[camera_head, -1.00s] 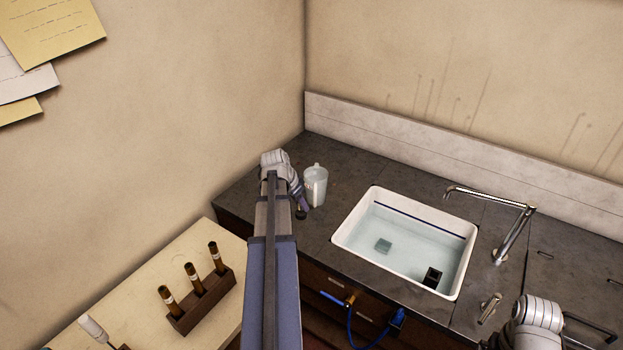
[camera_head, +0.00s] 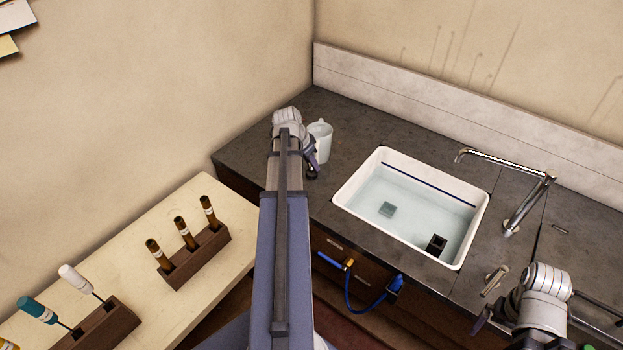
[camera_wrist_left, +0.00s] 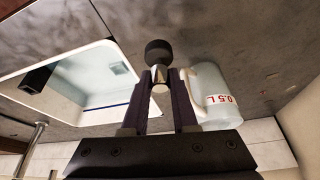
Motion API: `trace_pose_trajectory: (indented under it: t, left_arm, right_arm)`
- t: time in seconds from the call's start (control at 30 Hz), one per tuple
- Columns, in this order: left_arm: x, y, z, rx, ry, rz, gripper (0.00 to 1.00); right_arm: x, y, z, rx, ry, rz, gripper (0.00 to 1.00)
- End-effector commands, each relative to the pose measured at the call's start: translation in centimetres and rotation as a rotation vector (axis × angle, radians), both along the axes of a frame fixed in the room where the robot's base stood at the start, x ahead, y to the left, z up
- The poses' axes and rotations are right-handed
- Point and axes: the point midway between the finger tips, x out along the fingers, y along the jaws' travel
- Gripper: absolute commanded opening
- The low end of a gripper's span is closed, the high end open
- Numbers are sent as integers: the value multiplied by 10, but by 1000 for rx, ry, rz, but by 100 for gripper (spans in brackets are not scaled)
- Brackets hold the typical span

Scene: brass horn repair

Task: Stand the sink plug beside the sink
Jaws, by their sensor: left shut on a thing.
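The sink plug (camera_wrist_left: 158,52) is a dark round stopper with a shiny metal stem, seen in the left wrist view. My left gripper (camera_wrist_left: 160,88) is shut on its stem, with the dark stopper beyond the fingertips. In the head view my left gripper (camera_head: 310,160) is over the counter left of the sink, by the clear jug, with the plug (camera_head: 312,174) small and dark below it. I cannot tell whether the plug touches the counter. The white sink (camera_head: 352,203) holds water. My right gripper (camera_head: 482,318) shows partly at lower right; its jaws are unclear.
A clear measuring jug (camera_head: 321,143) stands close to my left gripper; it also shows in the left wrist view (camera_wrist_left: 212,98). A faucet (camera_head: 522,205) is right of the sink. A dark block (camera_head: 437,243) sits in the basin. The dark counter (camera_head: 250,155) is bare left of the gripper.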

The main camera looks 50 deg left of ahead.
Motion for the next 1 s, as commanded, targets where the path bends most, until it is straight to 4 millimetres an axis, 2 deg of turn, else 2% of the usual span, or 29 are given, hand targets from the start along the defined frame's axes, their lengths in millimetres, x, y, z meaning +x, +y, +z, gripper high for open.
trace_pose_trajectory:
  t: [0.03, 0.33, 0.63, 1.0]
  left_arm:
    - [0, 0, -15, 0, 0, 0, 0]
    - [0, 0, -20, 0, 0, 0, 0]
    - [0, 0, -55, 0, 0, 0, 0]
    - [0, 0, -55, 0, 0, 0, 0]
  right_arm:
    - [0, 0, -15, 0, 0, 0, 100]
    - [0, 0, -20, 0, 0, -1, 100]
    - [0, 0, -55, 0, 0, -1, 100]
    - [0, 0, -55, 0, 0, -1, 100]
